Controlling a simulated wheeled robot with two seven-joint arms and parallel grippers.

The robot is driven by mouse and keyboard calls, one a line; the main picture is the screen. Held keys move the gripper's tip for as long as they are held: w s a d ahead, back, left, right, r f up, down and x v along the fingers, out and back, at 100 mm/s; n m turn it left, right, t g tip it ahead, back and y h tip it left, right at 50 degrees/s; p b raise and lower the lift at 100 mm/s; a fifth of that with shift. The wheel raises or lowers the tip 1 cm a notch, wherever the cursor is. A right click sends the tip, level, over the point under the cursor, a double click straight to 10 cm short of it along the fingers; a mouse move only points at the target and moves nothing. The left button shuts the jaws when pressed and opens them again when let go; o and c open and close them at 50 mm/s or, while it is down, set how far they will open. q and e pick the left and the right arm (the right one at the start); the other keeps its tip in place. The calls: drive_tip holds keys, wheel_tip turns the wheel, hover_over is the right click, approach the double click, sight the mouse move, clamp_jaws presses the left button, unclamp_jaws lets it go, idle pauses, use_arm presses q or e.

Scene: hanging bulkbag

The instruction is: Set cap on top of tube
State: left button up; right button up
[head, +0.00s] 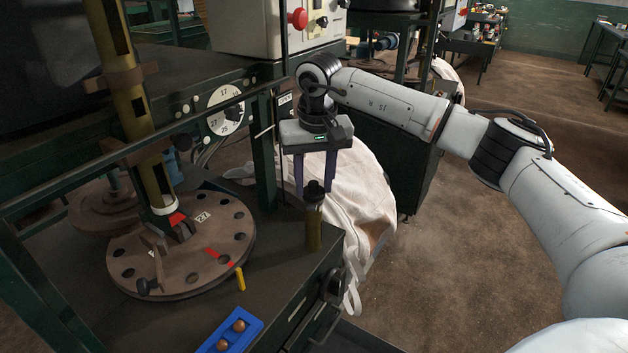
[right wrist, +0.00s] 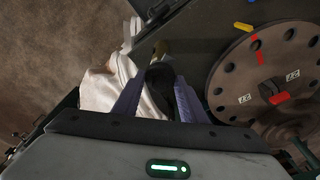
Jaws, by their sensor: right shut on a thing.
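A black cap (head: 314,188) is between the two purple fingers of my right gripper (head: 315,193), which is shut on it. The olive-brass tube (head: 314,232) stands upright near the bench corner, directly below the cap in the head view. Cap and tube look in line there, and I cannot tell whether the cap is fully seated. In the right wrist view the dark cap (right wrist: 160,76) fills the space between the fingers, and part of the tube (right wrist: 161,47) shows beyond it. My left gripper is not in view.
A round brown plate (head: 190,262) with holes and a red mark lies on the bench to the left. A yellow peg (head: 240,278) and a blue block (head: 228,332) are near the front edge. A white bulk bag (head: 365,205) hangs behind the gripper. A green post (head: 264,150) stands close by.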

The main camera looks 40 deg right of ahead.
idle(0.3)
drive_tip(key=o, duration=1.1)
wheel_tip(320, 180, up, 5)
drive_tip(key=p, duration=0.4)
drive_tip(key=shift+r, duration=1)
drive_tip(key=shift+s, duration=0.1)
